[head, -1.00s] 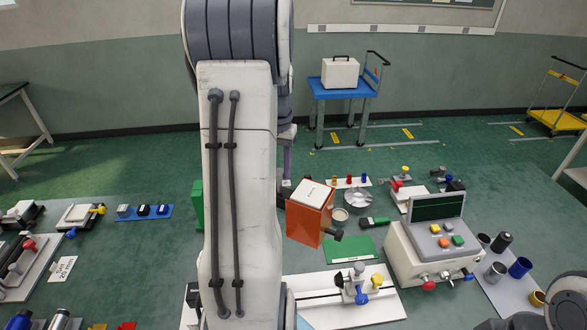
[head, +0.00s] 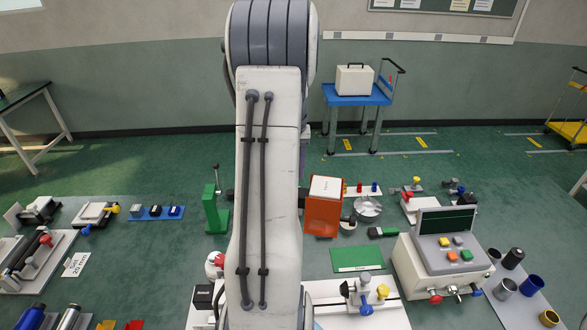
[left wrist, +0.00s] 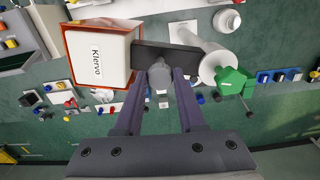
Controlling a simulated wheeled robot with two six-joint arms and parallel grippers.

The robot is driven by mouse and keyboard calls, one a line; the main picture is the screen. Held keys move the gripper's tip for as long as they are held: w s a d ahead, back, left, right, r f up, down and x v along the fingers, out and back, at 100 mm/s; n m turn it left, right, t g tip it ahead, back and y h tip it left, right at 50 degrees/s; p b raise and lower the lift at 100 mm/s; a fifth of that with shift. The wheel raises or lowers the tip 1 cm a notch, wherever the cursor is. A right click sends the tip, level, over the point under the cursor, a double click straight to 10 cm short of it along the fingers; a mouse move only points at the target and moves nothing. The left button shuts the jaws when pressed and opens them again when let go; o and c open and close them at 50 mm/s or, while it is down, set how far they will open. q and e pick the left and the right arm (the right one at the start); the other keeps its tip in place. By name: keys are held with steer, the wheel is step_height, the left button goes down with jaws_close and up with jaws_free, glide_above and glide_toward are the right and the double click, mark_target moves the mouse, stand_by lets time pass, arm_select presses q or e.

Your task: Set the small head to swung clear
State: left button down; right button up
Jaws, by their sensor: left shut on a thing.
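The small head looks to be an orange box with a white top (head: 322,212); in the left wrist view its white face reads "Klervo" (left wrist: 97,60). There a dark bar (left wrist: 165,57) joins it to a white post (left wrist: 214,62) with a green knob (left wrist: 233,81). My left gripper (left wrist: 160,82) is shut on a grey knob below the bar, between the box and the post. In the head view my left arm stands upright in the middle and hides the gripper and post. My right gripper is in neither view.
A control console (head: 440,262) with coloured buttons stands at the right. A green mat (head: 357,259), a metal dish (head: 367,207) and a white rail plate (head: 385,315) lie near the box. A green stand (head: 214,212) is just left of my arm. Open floor lies behind.

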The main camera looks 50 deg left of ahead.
arm_select(q)
steer(key=c, duration=0.5)
jaws_free()
steer(key=shift+w, duration=0.1)
steer(key=shift+r, duration=0.1)
steer(key=shift+a+r, duration=0.1)
steer(key=shift+r, duration=0.25)
step_height(320, 180, up, 10)
steer(key=b, duration=0.2)
steer(key=shift+f+b, duration=0.2)
steer(key=shift+b, duration=0.1)
